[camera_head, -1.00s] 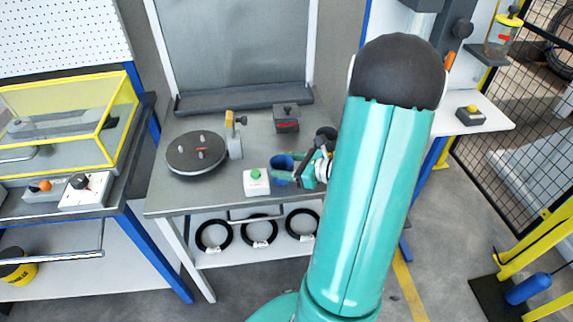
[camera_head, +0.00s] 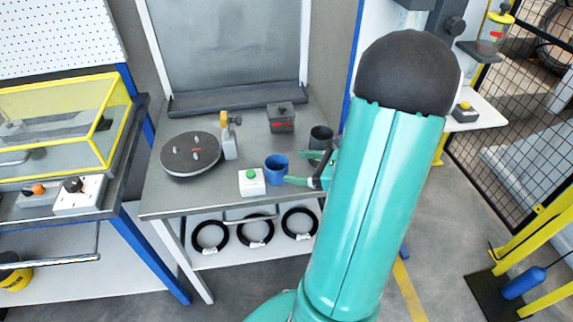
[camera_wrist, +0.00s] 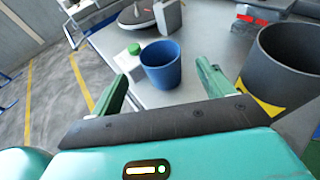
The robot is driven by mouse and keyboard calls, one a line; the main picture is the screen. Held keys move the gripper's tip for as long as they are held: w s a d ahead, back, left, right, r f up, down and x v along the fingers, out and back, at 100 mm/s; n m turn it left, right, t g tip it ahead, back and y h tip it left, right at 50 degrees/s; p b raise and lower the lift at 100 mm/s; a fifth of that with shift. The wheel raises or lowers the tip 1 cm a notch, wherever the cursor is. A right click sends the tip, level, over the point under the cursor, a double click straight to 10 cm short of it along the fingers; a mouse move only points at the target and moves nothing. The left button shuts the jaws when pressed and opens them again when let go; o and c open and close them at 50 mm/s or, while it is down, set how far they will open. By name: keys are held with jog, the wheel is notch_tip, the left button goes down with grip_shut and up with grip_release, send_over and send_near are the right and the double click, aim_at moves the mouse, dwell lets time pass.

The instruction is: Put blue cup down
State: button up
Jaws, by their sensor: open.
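The blue cup (camera_head: 276,169) stands upright on the grey table (camera_head: 190,202), just right of a white box with a green button (camera_head: 252,182). My gripper (camera_head: 303,169) is to the right of the cup, open and empty. In the wrist view the blue cup (camera_wrist: 161,65) stands beyond and between the two spread green fingers of my gripper (camera_wrist: 160,85), apart from both. Part of my gripper is hidden behind my arm in the head view.
A dark grey cup (camera_head: 321,138) stands close to my gripper, and looms at right in the wrist view (camera_wrist: 285,65). A round turntable (camera_head: 190,155), a grey and yellow block (camera_head: 229,140) and a grey box (camera_head: 281,117) are also on the table. Black coils (camera_head: 255,230) hang below.

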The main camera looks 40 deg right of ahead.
jog(key=v, duration=0.6)
jog(key=w+a+r+n+g+y, duration=0.1)
jog(key=w+a+r+n+g, duration=0.15)
jog(key=a+n+g, duration=0.45)
jog(key=w+a+r+n+g+y, duration=0.1)
jog(key=a+r+n+g, duration=0.2)
jog(key=a+n, duration=0.85)
jog(key=s+a+r+n+t+h, duration=0.1)
jog(key=s+a+r+n+h, duration=0.1)
jog(key=a+r+n+h, duration=0.5)
jog(key=a+r+n, duration=0.2)
jog(key=a+n, duration=0.3)
jog(key=n, duration=0.1)
jog(key=shift+s+t, duration=0.35)
jog(key=shift+t, duration=0.05)
jog(key=shift+a+n, duration=0.15)
jog(key=shift+n, duration=0.1)
